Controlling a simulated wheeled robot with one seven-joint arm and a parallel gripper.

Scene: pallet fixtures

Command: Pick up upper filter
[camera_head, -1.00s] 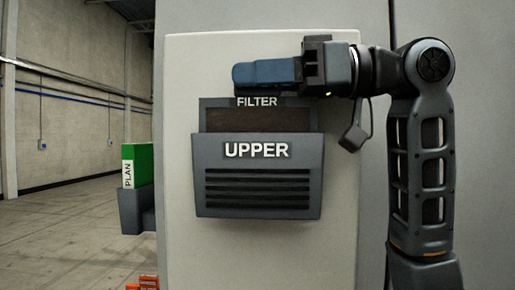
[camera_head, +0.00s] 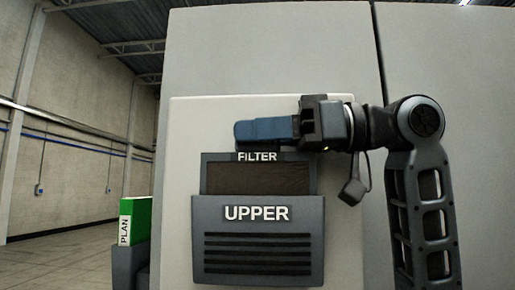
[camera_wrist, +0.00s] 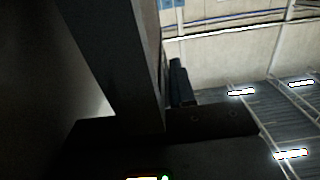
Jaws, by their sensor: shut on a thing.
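The filter (camera_head: 257,177) is a dark brown panel in a grey frame with a white FILTER label on its top edge. It stands upright, its lower part hidden inside the grey slotted UPPER holder (camera_head: 257,240). My gripper (camera_head: 262,132) comes in from the right with its blue fingers lying level along the filter's top edge. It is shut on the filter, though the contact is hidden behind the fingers. In the wrist view a broad dark slab crosses the left side; I cannot tell for sure what it is.
The holder is on a pale panel (camera_head: 345,235) of a large grey cabinet (camera_head: 270,50). A green PLAN binder (camera_head: 137,220) stands in a grey side holder (camera_head: 128,265) at left. Free room lies above the gripper and at left towards the hall wall.

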